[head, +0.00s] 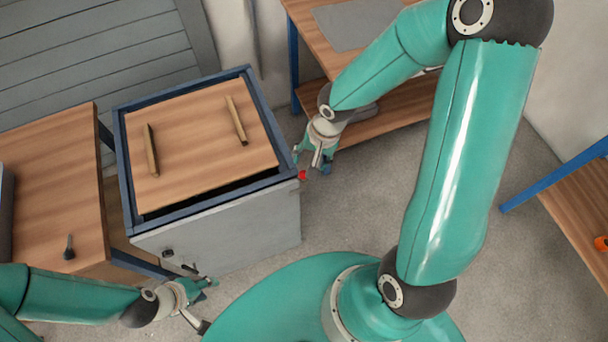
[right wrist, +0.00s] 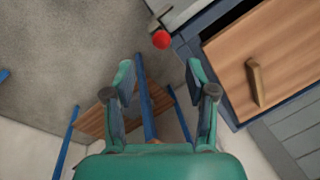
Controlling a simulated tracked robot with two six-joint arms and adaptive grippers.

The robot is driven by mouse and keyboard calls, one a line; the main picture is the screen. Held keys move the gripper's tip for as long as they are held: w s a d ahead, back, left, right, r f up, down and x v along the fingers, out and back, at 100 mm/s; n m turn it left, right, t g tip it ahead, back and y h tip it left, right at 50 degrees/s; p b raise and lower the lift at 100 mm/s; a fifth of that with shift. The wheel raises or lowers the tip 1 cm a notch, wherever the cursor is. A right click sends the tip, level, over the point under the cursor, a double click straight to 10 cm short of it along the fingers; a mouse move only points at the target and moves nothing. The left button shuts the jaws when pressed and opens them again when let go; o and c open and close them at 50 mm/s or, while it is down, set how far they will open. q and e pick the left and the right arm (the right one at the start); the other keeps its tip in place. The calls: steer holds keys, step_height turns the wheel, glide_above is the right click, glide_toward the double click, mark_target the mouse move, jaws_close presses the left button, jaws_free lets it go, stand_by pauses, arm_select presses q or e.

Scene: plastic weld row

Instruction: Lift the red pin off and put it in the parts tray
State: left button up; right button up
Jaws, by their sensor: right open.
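The red pin (head: 302,175) shows as a small red round end at the right front corner of the grey cabinet (head: 235,228). In the right wrist view the pin (right wrist: 161,40) sits beside a small metal piece at the cabinet's edge. My right gripper (head: 311,161) is open and empty, close to the pin. In the right wrist view its fingertips (right wrist: 160,70) are spread to either side below the pin, with the pin beyond them. My left gripper (head: 208,300) is low in front of the cabinet; its opening is unclear. I cannot make out a parts tray.
The cabinet's blue frame (head: 123,165) surrounds a wooden panel (head: 195,150) with two wooden bars. A wooden bench (head: 50,180) stands left, holding a small dark object (head: 69,247). Another bench (head: 310,25) stands behind, with a grey mat (head: 355,22). Bare floor (head: 345,200) lies right of the cabinet.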

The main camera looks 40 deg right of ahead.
mark_target(304, 173)
steer(key=shift+w+a+f, duration=0.1)
steer(key=shift+f, duration=0.5)
steer(key=shift+w+a+f, duration=0.1)
steer(key=shift+f, duration=0.45)
steer(key=shift+w+a+f+b, duration=0.1)
steer(key=shift+a+f+b, duration=0.1)
steer(key=shift+f+b, duration=0.45)
steer(key=shift+w+a+f+b, duration=0.1)
steer(key=shift+a+f+b, duration=0.15)
steer(key=shift+f, duration=0.75)
steer(key=shift+a+f+b, duration=0.15)
steer(key=shift+f+b, duration=0.3)
steer(key=shift+f, duration=0.4)
steer(key=shift+c, duration=0.2)
jaws_close()
